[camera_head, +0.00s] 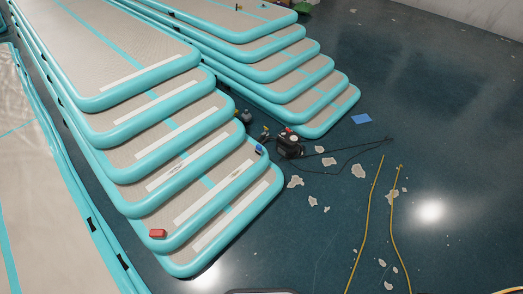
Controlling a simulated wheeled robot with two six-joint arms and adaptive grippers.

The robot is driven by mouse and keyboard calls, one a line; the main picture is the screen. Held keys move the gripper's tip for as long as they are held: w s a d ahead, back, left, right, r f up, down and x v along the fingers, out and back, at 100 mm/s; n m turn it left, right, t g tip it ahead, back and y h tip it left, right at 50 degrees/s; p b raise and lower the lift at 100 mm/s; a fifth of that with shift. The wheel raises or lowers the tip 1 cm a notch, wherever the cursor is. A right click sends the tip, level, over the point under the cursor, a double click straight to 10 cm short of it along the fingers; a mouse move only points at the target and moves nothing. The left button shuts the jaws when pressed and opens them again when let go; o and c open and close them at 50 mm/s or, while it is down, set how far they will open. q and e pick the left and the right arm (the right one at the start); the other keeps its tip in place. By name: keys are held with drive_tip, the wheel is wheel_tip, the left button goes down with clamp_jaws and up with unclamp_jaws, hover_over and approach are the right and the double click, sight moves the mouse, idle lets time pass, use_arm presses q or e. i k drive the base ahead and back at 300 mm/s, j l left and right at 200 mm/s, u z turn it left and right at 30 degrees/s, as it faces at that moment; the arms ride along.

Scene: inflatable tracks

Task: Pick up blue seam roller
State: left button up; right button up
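A small blue object (259,150) sits at the right edge of the near stack of inflatable tracks (262,207), beside a black machine. It may be the blue seam roller, but it is too small to make out a roller or handle. A flat blue piece (361,119) lies on the floor farther right; it looks like a sheet or patch. Neither of my grippers is in view.
A black machine (289,146) with a thin dark hose stands on the floor by the stack. A red block (158,234) lies on a lower track. Pale scraps (359,171) and yellow lines (367,222) lie on the floor at right. A second stack (333,120) is behind.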

sight(258, 149)
drive_tip(key=l, duration=0.35)
drive_tip(key=i+l+u, duration=1.05)
drive_tip(key=l+u, duration=0.3)
drive_tip(key=l, duration=0.25)
drive_tip(key=i+l+u, duration=0.1)
drive_tip(key=l+u, duration=0.3)
drive_tip(key=l, duration=0.35)
drive_tip(key=l+u, duration=0.45)
drive_tip(key=l, duration=0.3)
drive_tip(key=k+l+u, duration=0.1)
drive_tip(key=l+u, duration=0.35)
drive_tip(key=l, duration=0.3)
